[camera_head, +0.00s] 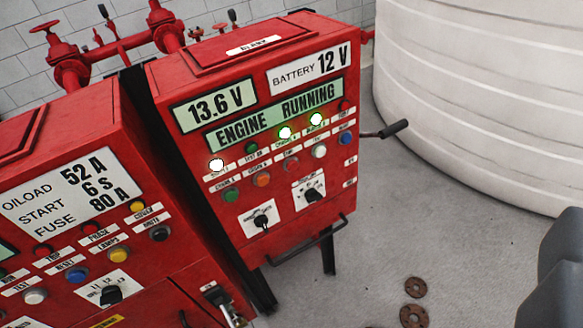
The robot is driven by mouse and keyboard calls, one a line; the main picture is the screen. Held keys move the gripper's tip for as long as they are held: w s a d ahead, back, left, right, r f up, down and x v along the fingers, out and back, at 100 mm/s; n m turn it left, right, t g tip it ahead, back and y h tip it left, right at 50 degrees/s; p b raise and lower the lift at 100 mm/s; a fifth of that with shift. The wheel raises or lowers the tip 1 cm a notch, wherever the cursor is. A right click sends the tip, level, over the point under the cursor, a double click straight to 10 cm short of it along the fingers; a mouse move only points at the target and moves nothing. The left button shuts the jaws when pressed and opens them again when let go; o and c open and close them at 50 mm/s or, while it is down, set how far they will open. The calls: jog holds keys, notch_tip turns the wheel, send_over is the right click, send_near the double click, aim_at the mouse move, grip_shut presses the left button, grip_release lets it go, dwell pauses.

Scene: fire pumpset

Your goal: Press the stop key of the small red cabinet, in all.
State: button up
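The smaller red cabinet (335,222) stands in the middle, tilted in the picture. Its panel shows a green "ENGINE RUNNING" display (275,116). Below the lamps is a slanted row of round keys: a green key (231,194), an orange key (262,180), a red key (291,164), a white key (319,150) and a blue key (346,137). Their labels are too small to read surely, so I cannot tell which is stop. A dark grey part of my gripper (558,275) shows at the right edge, apart from the cabinet; its fingertips are not clear.
A larger red cabinet (75,160) stands close at the left. A black-gripped lever (384,130) and a front bar (310,240) stick out from the smaller cabinet. A white tank (490,100) fills the upper right. Rusty discs (415,287) lie on the otherwise open floor.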

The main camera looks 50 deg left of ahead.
jog(key=shift+c, duration=0.3)
grip_shut()
